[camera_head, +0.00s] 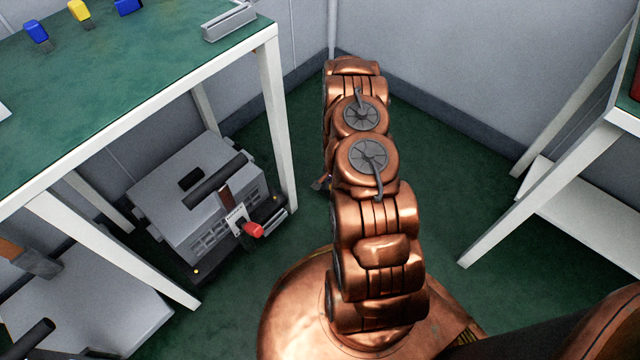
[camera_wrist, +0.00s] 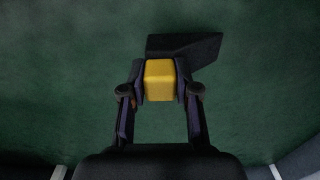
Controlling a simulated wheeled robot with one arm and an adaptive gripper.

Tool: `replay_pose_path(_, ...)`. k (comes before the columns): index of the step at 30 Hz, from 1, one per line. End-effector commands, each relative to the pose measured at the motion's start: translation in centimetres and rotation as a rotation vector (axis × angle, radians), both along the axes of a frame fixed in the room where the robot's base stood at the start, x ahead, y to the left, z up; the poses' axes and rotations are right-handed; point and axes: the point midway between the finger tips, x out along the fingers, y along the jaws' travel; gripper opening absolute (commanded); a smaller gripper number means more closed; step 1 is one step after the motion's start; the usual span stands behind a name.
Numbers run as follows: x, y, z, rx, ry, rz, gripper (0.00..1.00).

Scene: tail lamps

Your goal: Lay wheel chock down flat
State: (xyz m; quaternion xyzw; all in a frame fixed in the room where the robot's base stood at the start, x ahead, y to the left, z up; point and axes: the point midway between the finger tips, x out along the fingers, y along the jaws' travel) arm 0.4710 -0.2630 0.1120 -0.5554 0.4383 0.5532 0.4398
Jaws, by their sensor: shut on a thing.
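The wheel chock (camera_wrist: 190,46) is a dark wedge with a yellow block-shaped part (camera_wrist: 159,80) in the wrist view. My gripper (camera_wrist: 160,84) is shut on the yellow part, with one finger on each side. The dark wedge lies beyond the fingertips and reaches to the right, with a slanted end. Green floor shows around it. I cannot tell whether the chock touches the floor.
A green-topped table (camera_head: 130,95) with blue and yellow items stands at left. A grey machine (camera_head: 190,190) with a red knob (camera_head: 254,230) sits beneath its edge. A white-legged table (camera_head: 560,190) with a low shelf stands at right. Green floor (camera_head: 445,155) is clear beside my arm.

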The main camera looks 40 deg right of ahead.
Motion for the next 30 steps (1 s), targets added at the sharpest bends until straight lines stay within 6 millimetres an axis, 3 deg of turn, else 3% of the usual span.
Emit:
replay_pose_path(6, 4.4, 0.9, -0.2, -0.001, -0.001, 0.000, 0.00)
replay_pose_path(10, 5.8, 1.3, -0.1, -0.001, 0.000, 0.000, 0.00)
replay_pose_path(16, 6.3, 1.4, -0.6, 0.002, 0.001, -0.003, 0.00)
replay_pose_path(24, 6.3, 1.4, -3.6, 0.001, 0.000, -0.004, 0.00)
replay_pose_path(30, 6.3, 1.4, -3.5, 0.001, 0.000, -0.003, 0.00)
